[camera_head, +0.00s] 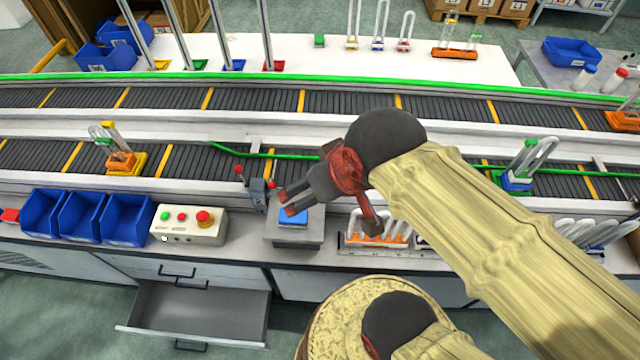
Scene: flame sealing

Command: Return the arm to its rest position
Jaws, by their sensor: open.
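My arm, in a yellowish cloth cover, reaches from the lower right into the middle of the head view. My gripper (286,203) is at its end, dark grey with a red wrist part. Part of the conveyor and bench behind the arm is hidden.
A rack with an orange base (376,240) holds glass tubes close to my gripper. A control box (189,225) and blue bins (127,218) stand to the left. The conveyor (60,158) carries fixtures. An open drawer (195,310) sticks out below the bench.

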